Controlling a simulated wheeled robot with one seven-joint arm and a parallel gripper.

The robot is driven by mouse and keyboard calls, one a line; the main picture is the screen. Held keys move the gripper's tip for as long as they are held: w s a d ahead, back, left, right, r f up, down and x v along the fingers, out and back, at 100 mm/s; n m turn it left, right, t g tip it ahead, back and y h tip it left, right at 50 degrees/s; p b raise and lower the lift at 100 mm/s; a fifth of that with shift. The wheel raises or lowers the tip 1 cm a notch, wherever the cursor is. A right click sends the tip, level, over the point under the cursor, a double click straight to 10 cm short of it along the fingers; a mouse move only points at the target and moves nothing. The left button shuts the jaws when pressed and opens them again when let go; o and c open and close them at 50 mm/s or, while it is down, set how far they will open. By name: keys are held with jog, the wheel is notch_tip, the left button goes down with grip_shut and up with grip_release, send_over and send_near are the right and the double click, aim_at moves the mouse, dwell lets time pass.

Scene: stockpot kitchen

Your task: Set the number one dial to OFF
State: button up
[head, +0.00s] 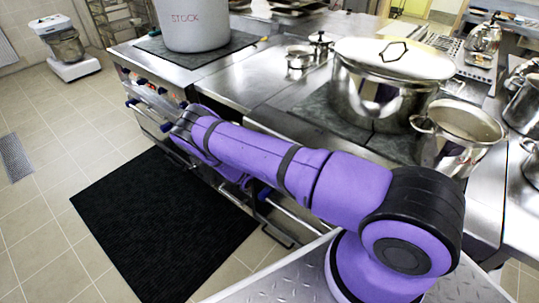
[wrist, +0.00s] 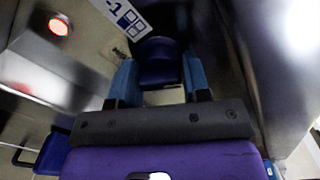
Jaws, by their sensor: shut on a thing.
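A dark blue dial (wrist: 158,60) sits on the metal front panel in the wrist view. A white label (wrist: 122,15) with "-1" and a small square burner sign is just above it and to the left. My gripper (wrist: 160,76) has its two blue-padded fingers on either side of the dial and is shut on it. The dial's pointer and any OFF mark cannot be made out. In the head view my purple arm reaches to the stove front (head: 150,92) and hides the gripped dial.
A round orange-red light (wrist: 58,27) glows on the panel. A grey pot marked STOCK (head: 192,28) and a large lidded steel pot (head: 385,95) stand on the stovetop. A rail runs along the front. A black mat (head: 150,225) lies on the tiled floor.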

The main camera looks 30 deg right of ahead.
jog(key=n, duration=0.5)
jog(key=shift+n, duration=0.3)
dwell(0.4)
jog(key=o, duration=0.9)
jog(key=shift+c, duration=0.2)
jog(key=v, duration=1.1)
jog(key=shift+f, duration=0.1)
